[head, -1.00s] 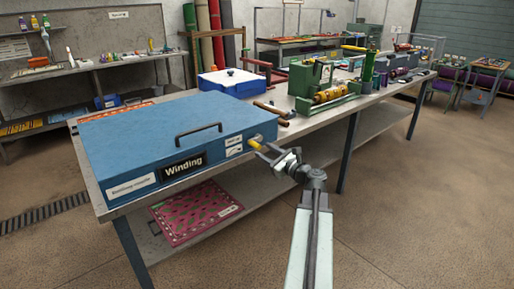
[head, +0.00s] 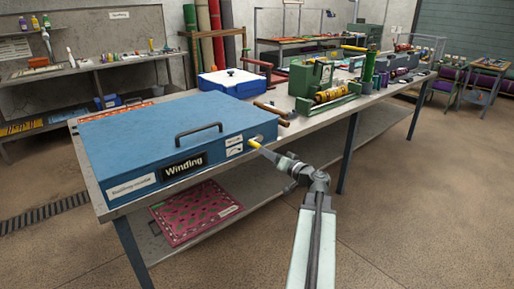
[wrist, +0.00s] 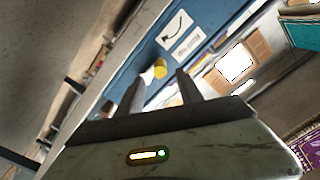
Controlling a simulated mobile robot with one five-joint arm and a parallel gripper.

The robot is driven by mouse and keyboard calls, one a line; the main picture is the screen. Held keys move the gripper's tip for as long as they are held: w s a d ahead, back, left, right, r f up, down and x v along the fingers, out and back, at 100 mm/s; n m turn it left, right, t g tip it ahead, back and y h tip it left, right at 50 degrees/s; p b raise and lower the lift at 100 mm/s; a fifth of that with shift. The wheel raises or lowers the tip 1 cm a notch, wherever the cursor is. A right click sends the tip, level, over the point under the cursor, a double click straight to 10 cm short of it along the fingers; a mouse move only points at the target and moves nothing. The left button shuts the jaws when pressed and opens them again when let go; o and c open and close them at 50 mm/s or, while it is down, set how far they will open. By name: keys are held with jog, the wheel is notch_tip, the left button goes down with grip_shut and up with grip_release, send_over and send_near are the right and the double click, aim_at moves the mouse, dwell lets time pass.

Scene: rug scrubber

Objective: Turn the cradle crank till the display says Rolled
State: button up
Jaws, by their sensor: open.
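The blue cradle box (head: 160,130) lies on the workbench, and its front display (head: 184,165) reads "Winding". The crank's yellow handle (head: 255,144) sticks out at the box's right end. My gripper (head: 266,151) is at the handle, coming from the lower right. In the wrist view the yellow handle (wrist: 160,69) shows between the tips of my open gripper (wrist: 159,84), with a gap to each finger. A label with a curved arrow (wrist: 175,28) is on the box beside the crank. Most of the crank arm is hidden.
The workbench (head: 290,150) runs to the back right, with a green machine (head: 312,78) and a blue-and-white case (head: 231,84) on it. A pink patterned mat (head: 196,212) lies on the lower shelf. The floor in front and to the right is clear.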

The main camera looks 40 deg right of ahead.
aim_at(257, 146)
jog(key=w, duration=0.7)
jog(key=shift+w+d, duration=0.1)
jog(key=shift+d, duration=0.15)
grip_shut()
